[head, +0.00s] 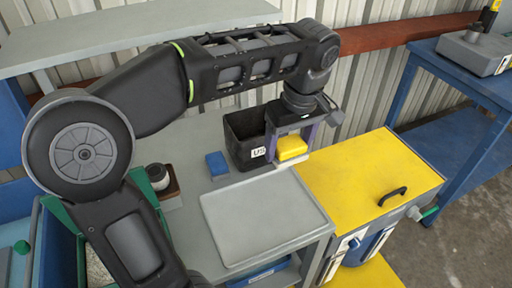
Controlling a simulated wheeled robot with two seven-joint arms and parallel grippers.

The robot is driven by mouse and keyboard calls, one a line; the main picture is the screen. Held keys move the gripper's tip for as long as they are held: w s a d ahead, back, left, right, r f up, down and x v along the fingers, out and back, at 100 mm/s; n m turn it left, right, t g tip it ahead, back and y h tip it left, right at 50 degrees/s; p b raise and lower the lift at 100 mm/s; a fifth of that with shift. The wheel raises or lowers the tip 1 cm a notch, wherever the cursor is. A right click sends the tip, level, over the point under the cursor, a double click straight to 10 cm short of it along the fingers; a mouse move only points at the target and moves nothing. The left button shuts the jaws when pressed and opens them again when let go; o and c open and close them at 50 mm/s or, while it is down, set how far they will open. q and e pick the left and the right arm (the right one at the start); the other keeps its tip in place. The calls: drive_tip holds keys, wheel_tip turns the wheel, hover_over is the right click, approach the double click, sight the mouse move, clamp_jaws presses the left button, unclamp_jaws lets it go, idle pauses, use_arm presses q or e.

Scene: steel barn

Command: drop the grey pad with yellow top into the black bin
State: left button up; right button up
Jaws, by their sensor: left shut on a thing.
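The black bin (240,130) stands open on the grey table, with a white label on its front. My left arm comes in from the left and reaches over the table. My left gripper (291,150) points down beside the bin's right side. It is shut on the grey pad with yellow top (292,146); the yellow face shows between the fingers. The gripper and pad overlap the bin's right edge in the picture. I cannot tell how high the pad is above the table. My right gripper is not in view.
A blue block (216,163) lies left of the bin. A light grey tray (262,215) lies in front. A yellow-topped cabinet (375,180) with a black handle stands at the right. A dark round item (158,177) sits on a brown block at the left.

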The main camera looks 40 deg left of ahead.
use_arm(q)
drive_tip(key=shift+w+a, duration=0.25)
drive_tip(key=shift+a, duration=0.15)
drive_tip(key=w+a+p, duration=0.2)
drive_tip(key=w+a, duration=0.2)
drive_tip(key=a, duration=0.3)
drive_tip(key=w+a+p, duration=0.2)
drive_tip(key=w+a, duration=0.1)
drive_tip(key=a, duration=0.4)
wheel_tip(320, 180, down, 8)
drive_tip(key=a, duration=0.1)
drive_tip(key=shift+w+r, duration=0.2)
drive_tip(key=shift+w, duration=0.15)
wheel_tip(320, 180, down, 4)
drive_tip(key=shift+f, duration=0.25)
drive_tip(key=shift+f+b, duration=0.4)
drive_tip(key=shift+f, duration=0.25)
